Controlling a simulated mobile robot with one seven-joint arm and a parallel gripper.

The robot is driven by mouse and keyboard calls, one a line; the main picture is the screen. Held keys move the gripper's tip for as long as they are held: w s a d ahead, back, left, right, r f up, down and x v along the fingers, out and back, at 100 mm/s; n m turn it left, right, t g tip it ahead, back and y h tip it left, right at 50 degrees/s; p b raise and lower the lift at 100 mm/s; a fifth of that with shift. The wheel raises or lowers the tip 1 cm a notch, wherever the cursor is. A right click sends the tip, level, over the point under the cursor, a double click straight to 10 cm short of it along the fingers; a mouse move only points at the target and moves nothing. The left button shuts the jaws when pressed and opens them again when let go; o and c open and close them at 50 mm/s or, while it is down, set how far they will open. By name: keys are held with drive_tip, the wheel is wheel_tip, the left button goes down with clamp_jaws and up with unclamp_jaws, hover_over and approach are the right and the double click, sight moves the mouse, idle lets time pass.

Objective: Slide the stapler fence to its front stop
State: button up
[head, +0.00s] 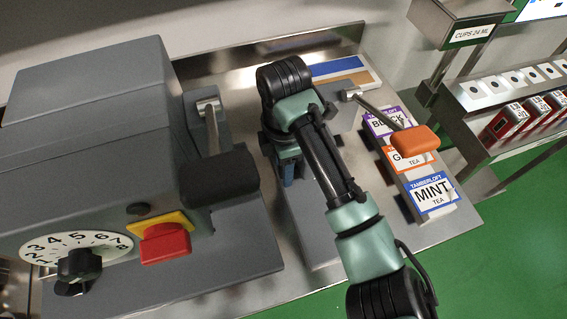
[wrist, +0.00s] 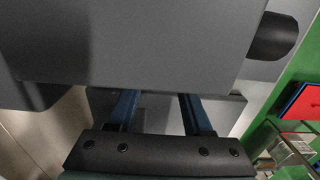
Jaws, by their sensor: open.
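My gripper (head: 288,174) points down between the big grey machine (head: 85,95) and the row of tea packs, low over a grey plate. In the wrist view its two blue fingers (wrist: 158,105) are apart, with nothing seen held between them. Their tips run up to or under a large grey housing (wrist: 140,40) that fills the top of that view; I cannot tell whether they touch anything. I cannot pick out the stapler fence or its front stop for certain; my arm and the housing hide part of this area.
The machine carries a black-gripped lever (head: 222,178), a red button (head: 165,243) and a numbered dial (head: 78,248). An orange-handled lever (head: 414,140) reaches over the tea packs, including a MINT pack (head: 433,194). Green floor (head: 480,260) lies beyond the bench edge.

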wheel_tip(320, 180, up, 13)
drive_tip(key=p, duration=0.2)
drive_tip(key=shift+p, duration=0.3)
idle(0.4)
